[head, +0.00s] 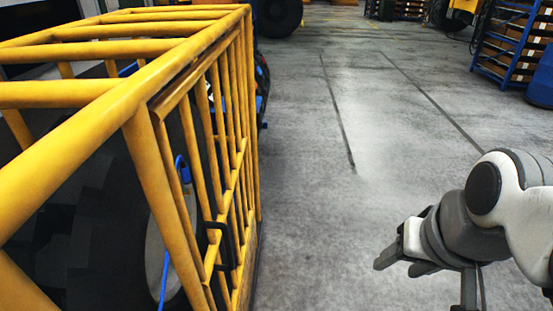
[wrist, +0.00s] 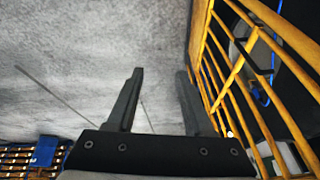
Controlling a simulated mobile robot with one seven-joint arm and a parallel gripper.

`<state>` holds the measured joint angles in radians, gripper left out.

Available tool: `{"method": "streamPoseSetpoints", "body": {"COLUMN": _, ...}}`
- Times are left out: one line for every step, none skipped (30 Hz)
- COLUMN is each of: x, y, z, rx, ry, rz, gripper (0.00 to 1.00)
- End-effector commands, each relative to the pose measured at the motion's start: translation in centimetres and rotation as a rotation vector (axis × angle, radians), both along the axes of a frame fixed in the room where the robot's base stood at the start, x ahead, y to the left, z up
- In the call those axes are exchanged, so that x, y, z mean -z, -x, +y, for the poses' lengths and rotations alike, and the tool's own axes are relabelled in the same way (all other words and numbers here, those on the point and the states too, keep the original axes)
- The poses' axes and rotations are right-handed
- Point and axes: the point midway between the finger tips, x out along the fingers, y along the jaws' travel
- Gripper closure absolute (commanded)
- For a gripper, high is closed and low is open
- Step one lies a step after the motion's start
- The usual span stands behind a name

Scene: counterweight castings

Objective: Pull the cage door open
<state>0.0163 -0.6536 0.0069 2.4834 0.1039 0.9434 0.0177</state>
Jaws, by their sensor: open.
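The yellow barred cage (head: 95,95) fills the left of the head view. Its door (head: 205,150) is the barred panel on the side facing the floor aisle, and it looks shut in its frame. A dark handle (head: 220,245) sits low on the door's near part. My gripper (head: 388,262) is at the lower right of the head view, apart from the cage with bare floor between. In the wrist view my gripper (wrist: 160,90) is open and empty, with yellow bars (wrist: 240,75) to its right.
A large dark tyre (head: 60,220) and a blue hose (head: 165,275) are inside the cage. Grey concrete floor (head: 330,200) lies clear between cage and arm. A blue rack (head: 510,45) and a blue barrel (head: 542,80) stand at the far right. Another tyre (head: 278,15) is at the back.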

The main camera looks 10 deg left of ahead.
Motion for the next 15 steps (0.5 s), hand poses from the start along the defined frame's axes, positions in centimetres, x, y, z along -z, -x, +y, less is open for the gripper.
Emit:
{"method": "streamPoseSetpoints", "body": {"x": 1.7, "y": 0.0, "z": 0.6, "rx": 0.020, "ry": -0.040, "rz": 0.054, "gripper": 0.48}}
{"method": "streamPoseSetpoints", "body": {"x": 2.3, "y": -0.1, "z": 1.0, "rx": 0.033, "ry": -0.066, "rz": 0.084, "gripper": 0.48}}
{"method": "streamPoseSetpoints", "body": {"x": 3.1, "y": 0.0, "z": 1.6, "rx": 0.052, "ry": -0.100, "rz": 0.126, "gripper": 0.48}}
{"method": "streamPoseSetpoints", "body": {"x": 3.7, "y": -0.1, "z": 2.1, "rx": 0.066, "ry": -0.128, "rz": 0.157, "gripper": 0.48}}
{"method": "streamPoseSetpoints", "body": {"x": 4.3, "y": -0.1, "z": 2.6, "rx": 0.080, "ry": -0.155, "rz": 0.188, "gripper": 0.48}}
{"method": "streamPoseSetpoints", "body": {"x": 5.1, "y": -0.1, "z": 3.2, "rx": 0.099, "ry": -0.192, "rz": 0.231, "gripper": 0.48}}
{"method": "streamPoseSetpoints", "body": {"x": 5.6, "y": -0.1, "z": 3.7, "rx": 0.114, "ry": -0.219, "rz": 0.263, "gripper": 0.48}}
{"method": "streamPoseSetpoints", "body": {"x": 6.2, "y": -0.1, "z": 4.2, "rx": 0.129, "ry": -0.247, "rz": 0.295, "gripper": 0.48}}
{"method": "streamPoseSetpoints", "body": {"x": 6.8, "y": -0.2, "z": 4.8, "rx": 0.151, "ry": -0.284, "rz": 0.338, "gripper": 0.48}}
{"method": "streamPoseSetpoints", "body": {"x": 7.3, "y": -0.2, "z": 5.3, "rx": 0.168, "ry": -0.312, "rz": 0.369, "gripper": 0.48}}
{"method": "streamPoseSetpoints", "body": {"x": 7.8, "y": -0.3, "z": 5.8, "rx": 0.183, "ry": -0.340, "rz": 0.400, "gripper": 0.48}}
{"method": "streamPoseSetpoints", "body": {"x": 8.4, "y": -0.4, "z": 6.4, "rx": 0.204, "ry": -0.377, "rz": 0.441, "gripper": 0.48}}
{"method": "streamPoseSetpoints", "body": {"x": 8.8, "y": -0.4, "z": 6.9, "rx": 0.221, "ry": -0.405, "rz": 0.472, "gripper": 0.48}}
{"method": "streamPoseSetpoints", "body": {"x": 9.3, "y": -0.5, "z": 7.4, "rx": 0.238, "ry": -0.432, "rz": 0.504, "gripper": 0.48}}
{"method": "streamPoseSetpoints", "body": {"x": 9.8, "y": -0.7, "z": 8.0, "rx": 0.262, "ry": -0.471, "rz": 0.545, "gripper": 0.48}}
